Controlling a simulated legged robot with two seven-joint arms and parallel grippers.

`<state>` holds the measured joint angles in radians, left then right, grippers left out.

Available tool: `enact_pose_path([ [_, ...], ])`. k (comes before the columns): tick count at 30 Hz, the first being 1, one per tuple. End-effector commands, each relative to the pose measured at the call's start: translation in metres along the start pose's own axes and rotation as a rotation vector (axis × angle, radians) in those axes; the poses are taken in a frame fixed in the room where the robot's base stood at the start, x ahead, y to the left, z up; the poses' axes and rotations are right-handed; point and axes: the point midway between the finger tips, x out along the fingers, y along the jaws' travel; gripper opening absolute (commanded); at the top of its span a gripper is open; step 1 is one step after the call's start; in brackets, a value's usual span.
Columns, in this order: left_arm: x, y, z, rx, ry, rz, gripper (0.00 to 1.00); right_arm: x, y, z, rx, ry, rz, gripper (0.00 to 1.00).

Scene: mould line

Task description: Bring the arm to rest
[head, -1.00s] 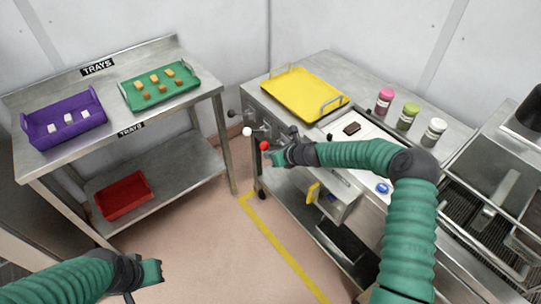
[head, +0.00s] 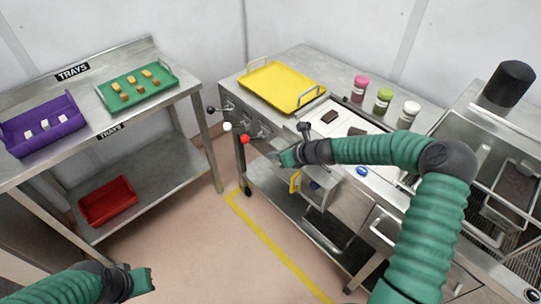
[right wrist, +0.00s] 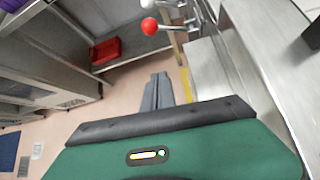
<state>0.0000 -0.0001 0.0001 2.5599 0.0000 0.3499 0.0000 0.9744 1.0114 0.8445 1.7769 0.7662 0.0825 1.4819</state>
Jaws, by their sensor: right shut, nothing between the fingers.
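My right arm (head: 380,150) reaches from the lower right across the front of the steel machine. Its gripper (head: 276,157) is in front of the machine, right of and a little below the red-knobbed lever (head: 244,139), with a gap between them. In the right wrist view its grey fingers (right wrist: 157,90) are together with nothing between them, over the floor; the red knob (right wrist: 149,26) is beyond them. My left gripper (head: 143,279) is low at the left, over the floor, clear of the tray table; its jaw opening cannot be made out.
A yellow tray (head: 262,92) and bottles (head: 384,100) stand on the machine. White (head: 227,127) and black (head: 211,110) knobs stick out left of the red one. A yellow handle (head: 295,181) is just below the right gripper. The tray table (head: 85,125) stands left; open floor lies between.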

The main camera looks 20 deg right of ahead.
Motion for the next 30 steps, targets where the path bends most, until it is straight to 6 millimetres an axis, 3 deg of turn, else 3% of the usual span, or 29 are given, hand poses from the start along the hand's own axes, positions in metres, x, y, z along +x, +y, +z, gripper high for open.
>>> enact_pose_path([
  [11,0.0,0.0,0.0,0.0,0.0,0.0,0.0,0.001,0.002,0.0,-0.012,0.004,0.003,0.0],
  [14,-0.001,0.0,0.0,0.0,0.0,0.0,0.0,0.001,0.027,-0.009,-0.186,0.057,0.031,0.0],
  [17,-0.003,0.0,-0.001,0.0,0.0,0.0,0.0,-0.012,0.082,-0.04,-0.688,0.195,0.123,0.0],
  [18,-0.004,0.0,-0.001,0.0,0.0,0.0,0.0,-0.026,0.104,-0.057,-0.959,0.261,0.182,0.0],
  [21,-0.006,0.0,-0.001,0.0,0.0,0.0,0.0,-0.079,0.139,-0.093,-1.631,0.398,0.366,0.0],
  [25,-0.007,0.0,-0.002,0.0,0.0,0.0,0.0,-0.152,0.16,-0.122,-2.294,0.47,0.62,0.0],
  [27,-0.008,0.0,-0.002,0.0,0.0,0.0,0.0,-0.179,0.166,-0.133,-2.521,0.465,0.732,0.0],
  [30,-0.009,0.0,-0.002,0.0,0.0,0.0,0.0,-0.199,0.17,-0.143,-2.7,0.444,0.83,0.0],
])
